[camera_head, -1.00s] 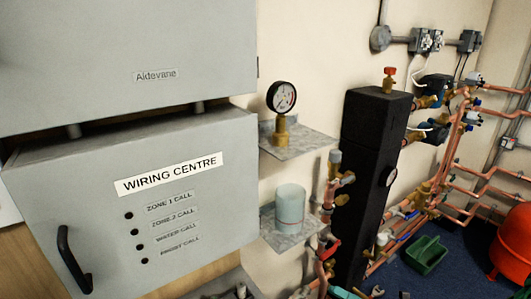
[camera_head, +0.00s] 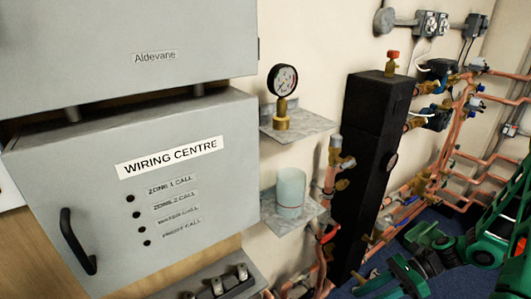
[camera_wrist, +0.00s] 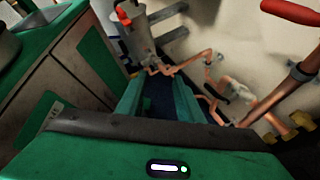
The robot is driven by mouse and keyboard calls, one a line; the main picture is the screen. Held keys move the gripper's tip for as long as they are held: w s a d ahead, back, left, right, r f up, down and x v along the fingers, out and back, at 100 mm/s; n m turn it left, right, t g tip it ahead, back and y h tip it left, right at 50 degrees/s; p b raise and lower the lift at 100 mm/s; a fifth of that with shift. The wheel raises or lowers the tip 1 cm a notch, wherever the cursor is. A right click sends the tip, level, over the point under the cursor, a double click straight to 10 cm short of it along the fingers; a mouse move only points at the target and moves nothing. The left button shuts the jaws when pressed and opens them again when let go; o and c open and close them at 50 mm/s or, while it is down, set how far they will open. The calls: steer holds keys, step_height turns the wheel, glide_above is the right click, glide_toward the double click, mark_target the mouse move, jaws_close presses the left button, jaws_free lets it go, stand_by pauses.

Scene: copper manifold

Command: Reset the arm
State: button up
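My green and black arm comes in from the right edge of the head view. My gripper (camera_head: 385,280) is low at the right of that view, in front of the foot of the black column. In the wrist view, its two green fingers (camera_wrist: 158,98) stand apart. Blue floor shows between them, and nothing is held. The arm hides part of the floor and the lower pipes at the right.
A wiring centre box (camera_head: 100,215) fills the left. A pressure gauge (camera_head: 282,82) and a pale cup (camera_head: 291,190) stand on wall shelves. A black column (camera_head: 368,170) and copper pipes (camera_head: 455,130) stand right of them. A red handle (camera_wrist: 290,12) shows in the wrist view.

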steer(key=s+d+r+n+h, duration=0.2)
steer(key=d+r+n+h, duration=0.25)
steer(key=r, duration=0.25)
steer(key=s+d+r+n+h, duration=0.3)
steer(key=d+r+n+h, duration=0.15)
steer(key=r, duration=0.25)
steer(key=s+d+r+n+t+h, duration=0.2)
steer(key=s+d+r+n, duration=0.1)
steer(key=s+r, duration=0.6)
step_height(320, 180, up, 3)
steer(key=shift+r+n+t+h, duration=0.1)
steer(key=shift+n+t+h, duration=0.25)
steer(key=shift+n, duration=0.35)
steer(key=shift+d, duration=0.1)
steer(key=shift+w+f, duration=0.25)
steer(key=shift+w, duration=0.3)
